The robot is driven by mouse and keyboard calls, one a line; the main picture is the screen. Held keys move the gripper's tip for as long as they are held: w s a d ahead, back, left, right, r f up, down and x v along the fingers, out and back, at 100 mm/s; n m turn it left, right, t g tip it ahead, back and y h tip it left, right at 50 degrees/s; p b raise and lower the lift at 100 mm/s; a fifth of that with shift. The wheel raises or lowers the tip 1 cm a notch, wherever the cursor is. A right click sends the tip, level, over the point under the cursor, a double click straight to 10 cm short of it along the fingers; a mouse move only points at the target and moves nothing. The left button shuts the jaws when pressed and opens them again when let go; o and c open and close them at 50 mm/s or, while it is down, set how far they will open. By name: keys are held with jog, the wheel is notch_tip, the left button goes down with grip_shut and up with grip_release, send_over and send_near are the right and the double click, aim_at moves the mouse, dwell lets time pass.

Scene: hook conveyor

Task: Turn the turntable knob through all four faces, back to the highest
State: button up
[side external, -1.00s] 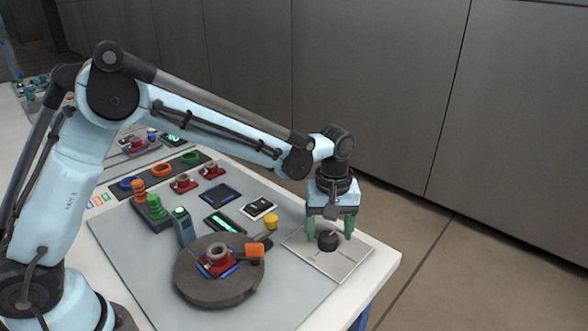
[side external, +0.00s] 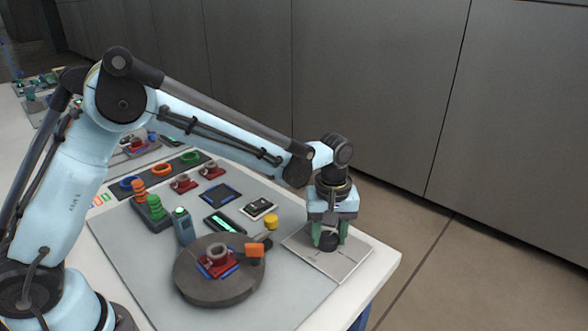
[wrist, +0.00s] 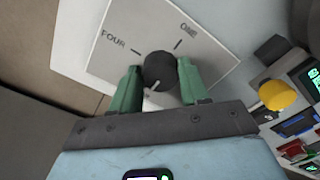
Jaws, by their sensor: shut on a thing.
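The dark round knob (wrist: 158,68) stands on a light plate (wrist: 104,66) with tick marks; the words FOUR and ONE are readable in the wrist view. A pale pointer line on the knob points toward the gripper's palm, away from both words. My gripper (wrist: 158,82) has its two green fingers on either side of the knob, shut on it. In the side view my gripper (side external: 329,236) points down over the knob (side external: 328,244) on its plate (side external: 350,262). The grey turntable (side external: 195,290) carries a red fixture (side external: 222,268) with a grey ring-like part.
An orange block (side external: 254,250) sits at the turntable's edge, with a yellow cap (side external: 271,222) nearby. A grey-blue upright box (side external: 183,226), orange and green ring stacks, and dark panels stand farther back. The table's right edge lies close beyond the knob plate.

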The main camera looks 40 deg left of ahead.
aim_at(327, 236)
jog(key=shift+m, duration=0.3)
jog(key=m, duration=0.3)
jog(key=shift+m, duration=0.3)
jog(key=m, duration=0.4)
jog(key=shift+a+m, duration=0.1)
jog(key=shift+m, duration=0.2)
jog(key=m, duration=0.9)
jog(key=shift+a, duration=0.1)
jog(key=o, duration=1.1)
jog(key=shift+c, duration=0.2)
notch_tip(327, 236, up, 12)
